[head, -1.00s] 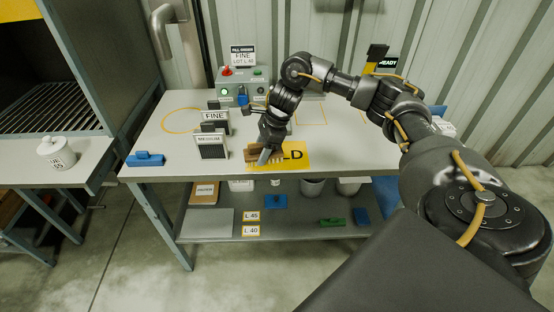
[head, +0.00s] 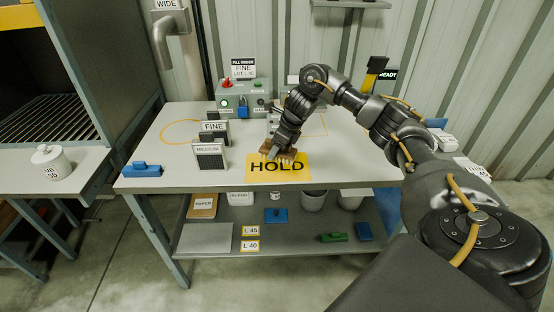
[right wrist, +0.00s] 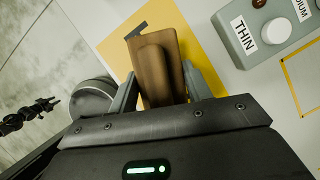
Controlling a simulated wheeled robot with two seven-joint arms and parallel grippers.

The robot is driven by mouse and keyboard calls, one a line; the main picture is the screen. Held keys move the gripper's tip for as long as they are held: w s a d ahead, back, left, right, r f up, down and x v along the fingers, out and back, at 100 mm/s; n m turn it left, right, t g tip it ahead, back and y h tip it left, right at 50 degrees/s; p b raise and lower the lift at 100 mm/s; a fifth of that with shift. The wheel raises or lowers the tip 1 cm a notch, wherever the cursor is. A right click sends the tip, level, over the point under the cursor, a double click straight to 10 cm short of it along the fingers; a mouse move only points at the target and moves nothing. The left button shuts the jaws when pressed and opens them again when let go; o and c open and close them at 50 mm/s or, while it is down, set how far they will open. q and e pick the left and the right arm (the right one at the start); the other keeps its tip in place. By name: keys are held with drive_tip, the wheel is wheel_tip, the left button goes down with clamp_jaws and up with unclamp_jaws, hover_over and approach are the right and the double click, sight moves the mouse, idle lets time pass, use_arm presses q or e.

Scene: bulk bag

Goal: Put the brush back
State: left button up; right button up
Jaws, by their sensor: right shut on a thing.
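My right gripper (head: 279,150) is shut on a brown wooden brush (head: 288,155), over the back edge of the yellow HOLD mat (head: 253,173) on the table. I cannot tell whether the brush touches the table. In the right wrist view the brush (right wrist: 158,70) lies between the two grey fingers (right wrist: 158,88), with yellow mat beneath it. A dark arm end, which looks like my left gripper (right wrist: 46,106), shows small at the left edge of that view; its jaws are too small to read.
The MEDIUM (head: 210,160) and FINE (head: 213,130) blocks stand left of the mat. A blue object (head: 141,170) lies at the table's left front corner. A grey control box (head: 243,97) stands behind. A shelf (head: 290,238) below holds several items.

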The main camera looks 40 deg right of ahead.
sight(276, 158)
wheel_tip(276, 158, down, 3)
drive_tip(key=shift+a+f+b, duration=0.1)
drive_tip(key=shift+a+b, duration=0.05)
drive_tip(key=shift+b, duration=0.25)
drive_tip(key=shift+f, duration=0.5)
drive_tip(key=shift+r, duration=0.1)
drive_tip(key=shift+f, duration=0.2)
drive_tip(key=o, duration=1)
drive_tip(key=shift+o, duration=0.2)
